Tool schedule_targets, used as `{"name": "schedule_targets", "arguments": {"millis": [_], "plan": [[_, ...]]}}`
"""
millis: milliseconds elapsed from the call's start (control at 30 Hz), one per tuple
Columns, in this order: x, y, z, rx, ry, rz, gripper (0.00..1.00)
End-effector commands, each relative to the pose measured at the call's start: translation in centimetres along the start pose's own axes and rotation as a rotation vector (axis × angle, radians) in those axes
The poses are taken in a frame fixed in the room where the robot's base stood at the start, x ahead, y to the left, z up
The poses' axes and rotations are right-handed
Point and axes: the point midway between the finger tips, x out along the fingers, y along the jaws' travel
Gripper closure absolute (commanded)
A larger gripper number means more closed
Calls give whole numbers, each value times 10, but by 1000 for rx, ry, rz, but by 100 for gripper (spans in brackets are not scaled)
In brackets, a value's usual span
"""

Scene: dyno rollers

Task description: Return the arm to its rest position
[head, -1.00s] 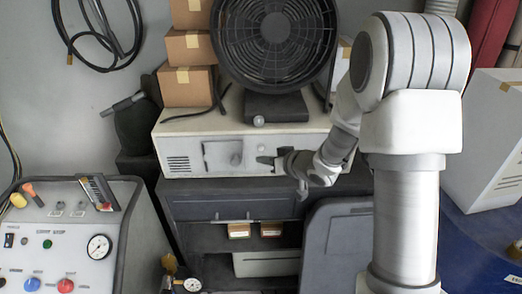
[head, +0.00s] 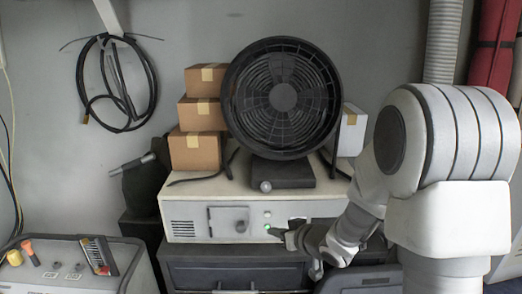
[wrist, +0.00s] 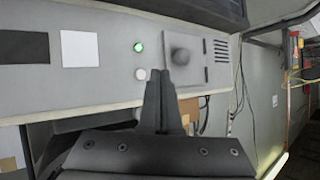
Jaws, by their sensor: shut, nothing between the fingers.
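My gripper (head: 277,233) is shut and empty, with its dark fingers together. In the head view it is in front of the white control box (head: 186,208), its tip beside a green-lit button (head: 267,226). My arm reaches in from the right. In the wrist view the shut fingers (wrist: 160,78) point toward the box's front panel, near the lit green button (wrist: 139,47), a pale button (wrist: 140,74) and a dark round knob (wrist: 180,57). Whether the fingertips touch the panel cannot be told.
A black fan (head: 283,97) stands on the box, beside stacked cartons (head: 195,151). A dark cabinet (head: 235,276) is below. Red rolls (head: 494,50) stand at the right.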

Motion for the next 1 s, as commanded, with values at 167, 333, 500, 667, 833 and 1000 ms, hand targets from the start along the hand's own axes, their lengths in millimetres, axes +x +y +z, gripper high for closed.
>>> {"name": "schedule_targets", "arguments": {"millis": [167, 333, 500, 667, 833, 1000], "plan": [[-36, 22, -28, -38, -27, 173, 100], [-82, 38, -44, -41, -78, 333, 100], [-131, 43, -51, -11, -138, 458, 100], [-178, 37, -48, 36, -202, 538, 100], [-225, 20, -35, 100, -279, 579, 100], [-267, -9, -15, 168, -359, 572, 100]]}}
